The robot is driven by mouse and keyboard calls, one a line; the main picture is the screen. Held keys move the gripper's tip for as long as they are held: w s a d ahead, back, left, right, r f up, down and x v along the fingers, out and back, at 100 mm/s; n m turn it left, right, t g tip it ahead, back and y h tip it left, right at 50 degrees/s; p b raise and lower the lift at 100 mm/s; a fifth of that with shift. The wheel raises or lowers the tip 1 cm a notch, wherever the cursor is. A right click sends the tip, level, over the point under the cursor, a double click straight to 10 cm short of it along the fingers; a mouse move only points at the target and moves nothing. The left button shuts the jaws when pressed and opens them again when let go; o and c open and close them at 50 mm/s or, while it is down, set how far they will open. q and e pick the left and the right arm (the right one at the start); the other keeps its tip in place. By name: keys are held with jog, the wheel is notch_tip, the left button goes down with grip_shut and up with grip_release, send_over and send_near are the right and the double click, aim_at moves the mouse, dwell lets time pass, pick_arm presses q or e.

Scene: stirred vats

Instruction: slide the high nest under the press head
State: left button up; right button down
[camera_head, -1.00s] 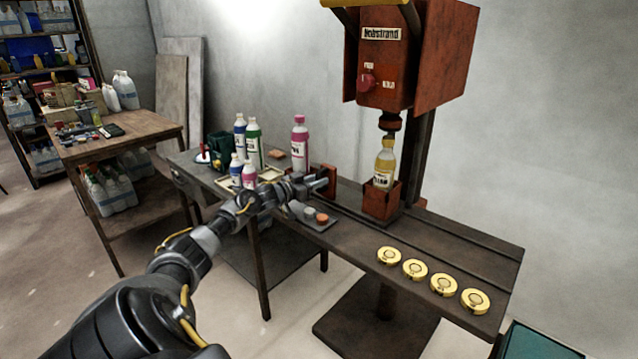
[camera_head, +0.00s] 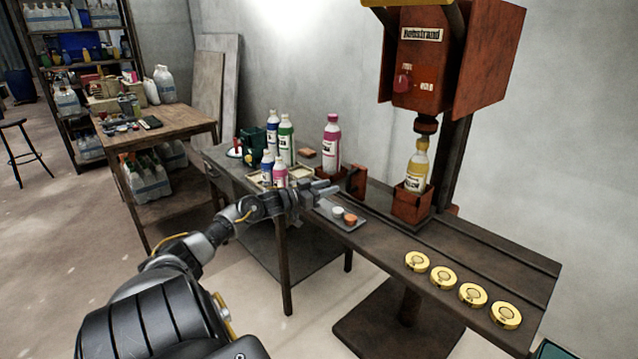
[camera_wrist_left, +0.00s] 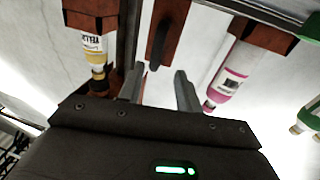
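The red press head (camera_head: 425,125) hangs over a yellow-labelled bottle (camera_head: 417,165), which stands upright in a red nest (camera_head: 410,204). A second red nest (camera_wrist_left: 262,34), holding a pink bottle (camera_wrist_left: 232,75), shows in the left wrist view. A red upright piece (camera_head: 356,182) stands between the two bottles. My left gripper (camera_head: 332,191) is open and empty in front of that piece, apart from it. Which nest is the high one I cannot tell. My right gripper is not in view.
Several yellow discs (camera_head: 458,286) lie along the bench's front right. Several bottles (camera_head: 286,138) and a green device (camera_head: 253,143) crowd the bench's left end. A wooden table (camera_head: 160,130) stands farther left.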

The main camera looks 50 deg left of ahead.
pick_arm(q)
jog(key=s, duration=0.2)
jog(key=shift+s+a, duration=0.2)
jog(key=shift+s, duration=0.15)
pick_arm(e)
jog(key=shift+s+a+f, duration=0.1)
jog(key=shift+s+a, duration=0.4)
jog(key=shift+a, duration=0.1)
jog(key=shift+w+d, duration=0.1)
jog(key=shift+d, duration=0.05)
